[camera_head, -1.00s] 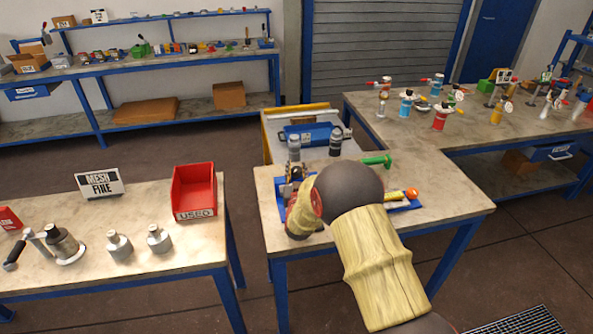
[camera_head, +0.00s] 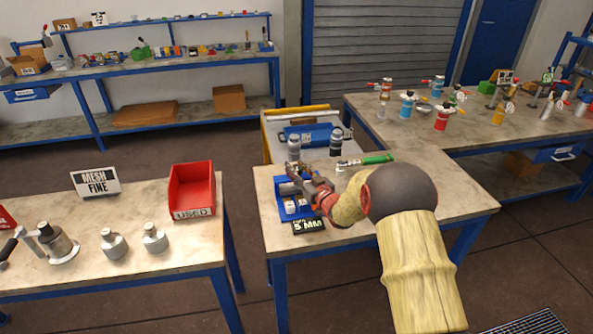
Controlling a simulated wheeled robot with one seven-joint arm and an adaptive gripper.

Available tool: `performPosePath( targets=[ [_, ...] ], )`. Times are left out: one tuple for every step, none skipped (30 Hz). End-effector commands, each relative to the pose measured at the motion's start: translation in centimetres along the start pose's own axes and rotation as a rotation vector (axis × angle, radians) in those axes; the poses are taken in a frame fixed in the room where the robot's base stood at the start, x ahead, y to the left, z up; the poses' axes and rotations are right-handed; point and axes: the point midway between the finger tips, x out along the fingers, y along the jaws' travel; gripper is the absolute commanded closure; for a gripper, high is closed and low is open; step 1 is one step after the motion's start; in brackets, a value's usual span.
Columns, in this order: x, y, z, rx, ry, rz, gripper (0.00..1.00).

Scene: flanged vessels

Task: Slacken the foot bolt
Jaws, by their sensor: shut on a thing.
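My gripper (camera_head: 293,175) is at the back left of the middle table, over a blue tray (camera_head: 283,211). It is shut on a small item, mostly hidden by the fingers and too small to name. A green-handled tool (camera_head: 376,158) with a silver shaft lies on the table to the right of my gripper. I cannot make out the foot bolt. Two grey and dark cylindrical vessels (camera_head: 336,141) stand behind the gripper.
A black "5 MM" sign (camera_head: 308,226) stands at the tray's front. A blue bin (camera_head: 308,133) lies behind. The left table holds a red "USED" bin (camera_head: 192,190), a "MESH FINE" sign (camera_head: 96,182) and metal vessels (camera_head: 114,243). My arm covers the middle table's right front.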

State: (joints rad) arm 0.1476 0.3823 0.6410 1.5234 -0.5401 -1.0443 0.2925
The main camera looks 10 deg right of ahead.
Motion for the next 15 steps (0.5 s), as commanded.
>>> performPosePath(
  targets=[
    [0.01, 0.23, -0.12, -0.002, 0.001, -0.018, 0.95],
    [0.02, 0.25, -0.14, -0.001, 0.002, -0.028, 0.95],
    [0.02, 0.23, -0.15, -0.001, 0.001, -0.042, 0.95],
    [0.02, 0.20, -0.13, -0.001, 0.001, -0.052, 0.95],
    [0.03, 0.16, -0.12, -0.001, 0.001, -0.060, 0.95],
    [0.03, 0.14, -0.11, 0.000, 0.001, -0.069, 0.95],
    [0.04, 0.11, -0.11, -0.001, 0.001, -0.076, 0.95],
    [0.04, 0.10, -0.12, -0.001, 0.001, -0.081, 0.95],
    [0.05, 0.11, -0.13, -0.001, 0.002, -0.085, 0.95],
    [0.05, 0.10, -0.14, -0.001, 0.002, -0.088, 0.95],
    [0.05, 0.09, -0.15, -0.001, 0.002, -0.091, 0.95],
    [0.06, 0.08, -0.15, -0.001, 0.002, -0.093, 0.95],
    [0.06, 0.08, -0.15, -0.001, 0.002, -0.094, 0.95],
    [0.06, 0.07, -0.15, -0.001, 0.002, -0.095, 0.95],
    [0.06, 0.07, -0.16, -0.001, 0.002, -0.095, 0.95]
  ],
)
